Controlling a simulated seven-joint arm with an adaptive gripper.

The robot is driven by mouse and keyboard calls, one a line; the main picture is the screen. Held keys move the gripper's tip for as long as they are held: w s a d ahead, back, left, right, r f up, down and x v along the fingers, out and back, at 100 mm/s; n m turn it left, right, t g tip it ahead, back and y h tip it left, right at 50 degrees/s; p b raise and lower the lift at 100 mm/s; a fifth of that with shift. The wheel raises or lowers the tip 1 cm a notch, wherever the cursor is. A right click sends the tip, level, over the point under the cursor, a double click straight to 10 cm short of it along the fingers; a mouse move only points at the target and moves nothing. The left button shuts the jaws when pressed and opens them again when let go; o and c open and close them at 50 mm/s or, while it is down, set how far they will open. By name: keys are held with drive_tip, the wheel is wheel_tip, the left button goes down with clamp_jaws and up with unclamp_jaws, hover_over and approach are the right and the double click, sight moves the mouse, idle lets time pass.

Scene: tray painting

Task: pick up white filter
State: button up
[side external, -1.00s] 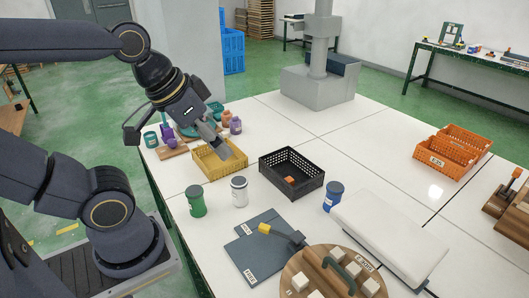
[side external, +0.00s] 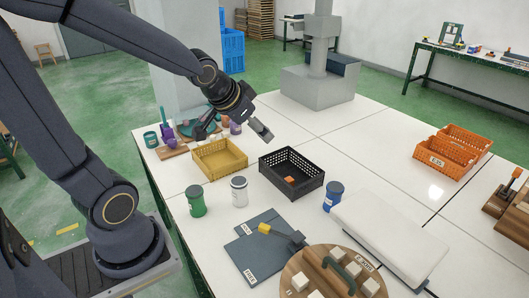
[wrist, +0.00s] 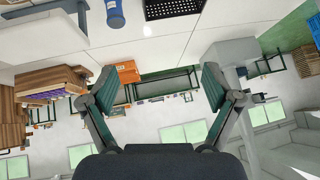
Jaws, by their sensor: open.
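The white filter (side external: 239,192), a small white canister with a darker top, stands upright on the white table between the green canister (side external: 195,201) and the black crate. My gripper (side external: 236,131) is above and behind it, over the table near the yellow and black crates. It is apart from the filter and holds nothing. In the wrist view my gripper (wrist: 159,82) has its two fingers spread wide with nothing between them. The white filter is not visible in the wrist view.
A yellow crate (side external: 203,172) and a black crate (side external: 263,172) with a small orange piece inside stand below my gripper. The orange crates (side external: 424,165) stand far right; the middle table is clear.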

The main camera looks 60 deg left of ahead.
drive_tip(key=a+f+n+g, duration=0.1)
drive_tip(key=a+f+n, duration=0.1)
drive_tip(key=a+f, duration=0.55)
drive_tip(key=n+g, duration=0.2)
approach(240, 181)
drive_tip(key=shift+h, duration=0.3)
drive_tip(key=x, duration=0.8)
drive_tip(key=shift+w+a+f, duration=0.1)
drive_tip(key=shift+a+f, duration=0.15)
drive_tip(key=shift+a, duration=0.1)
drive_tip(key=x, duration=0.5)
drive_tip(key=shift+s+a+f, duration=0.15)
drive_tip(key=shift+s+f, duration=0.1)
drive_tip(key=shift+f, duration=0.05)
drive_tip(key=c, duration=1.3)
drive_tip(key=shift+r, duration=0.1)
drive_tip(key=shift+c, duration=0.2)
